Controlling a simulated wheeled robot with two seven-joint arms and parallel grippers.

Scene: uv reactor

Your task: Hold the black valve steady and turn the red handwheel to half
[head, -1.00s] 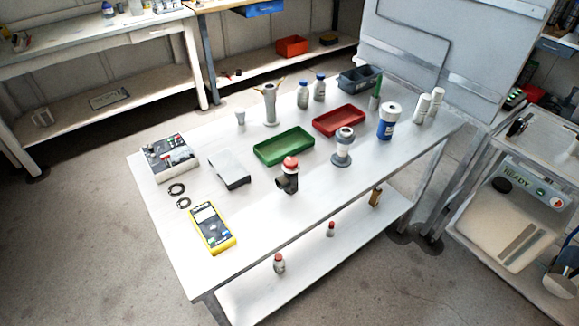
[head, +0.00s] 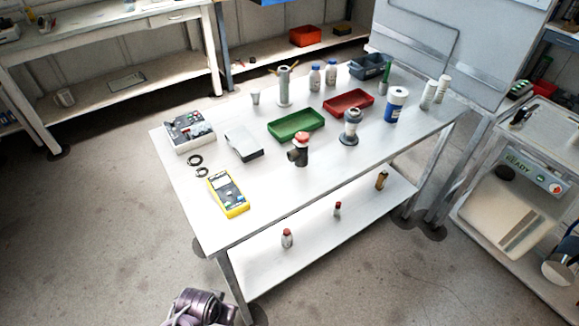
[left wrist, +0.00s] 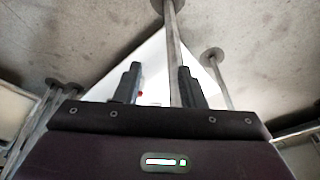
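The black valve (head: 300,156) stands upright near the front edge of the white table, with the red handwheel (head: 302,138) on its top. Nothing touches either of them. My left gripper (left wrist: 156,84) shows in the left wrist view with its two dark fingers apart and nothing between them. Beyond the fingers are a table leg and part of a white shelf. A purple-grey part of my arm (head: 200,308) is at the bottom of the head view, well below and in front of the table. My right gripper is in neither view.
Near the valve on the table (head: 270,205) are a green tray (head: 296,135), a grey flanged fitting (head: 350,128) and a yellow multimeter (head: 228,194). The front table edge and leg (head: 233,285) stand near my arm. The tabletop right of the multimeter is clear.

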